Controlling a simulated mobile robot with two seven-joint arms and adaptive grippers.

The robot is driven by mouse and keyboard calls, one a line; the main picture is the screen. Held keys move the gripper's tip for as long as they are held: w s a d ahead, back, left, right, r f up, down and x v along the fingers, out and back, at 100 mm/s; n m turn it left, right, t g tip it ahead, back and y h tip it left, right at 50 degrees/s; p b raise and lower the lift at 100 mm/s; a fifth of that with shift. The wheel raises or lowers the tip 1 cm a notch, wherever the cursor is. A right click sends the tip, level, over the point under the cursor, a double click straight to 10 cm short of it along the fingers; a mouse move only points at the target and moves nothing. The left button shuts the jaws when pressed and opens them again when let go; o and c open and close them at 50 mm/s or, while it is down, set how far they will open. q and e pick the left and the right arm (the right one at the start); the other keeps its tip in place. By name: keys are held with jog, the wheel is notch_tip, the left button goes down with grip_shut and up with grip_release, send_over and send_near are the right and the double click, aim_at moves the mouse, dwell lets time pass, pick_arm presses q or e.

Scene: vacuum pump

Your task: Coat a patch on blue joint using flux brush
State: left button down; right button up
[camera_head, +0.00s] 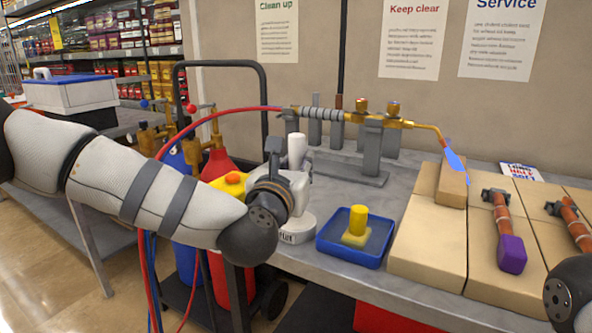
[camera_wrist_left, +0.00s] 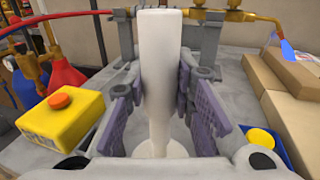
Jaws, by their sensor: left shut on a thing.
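My left gripper (camera_head: 285,178) is shut on the white handle of the flux brush (camera_head: 297,150). In the left wrist view the handle (camera_wrist_left: 160,60) stands upright between the purple-grey finger pads (camera_wrist_left: 163,112). Its lower end reaches a white round flux pot (camera_head: 298,230) on the bench; the bristles are hidden. Two copper pipe pieces lie on tan blocks to the right: one has a purple end (camera_head: 512,253), the other (camera_head: 575,225) is cut by the frame edge and partly behind my right arm. I cannot make out a blue joint. My right gripper is out of view.
A blue tray (camera_head: 345,258) with a yellow sponge-like piece stands right of the pot. A torch (camera_head: 415,125) on a grey rack (camera_head: 345,170) shows a blue flame over the tan blocks (camera_head: 425,245). A red hose arches behind my left arm. A yellow container (camera_wrist_left: 60,118) stands left.

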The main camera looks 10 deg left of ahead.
aim_at(297, 135)
pick_arm(q)
jog(key=shift+r+p, duration=0.3)
jog(key=shift+r, duration=2.5)
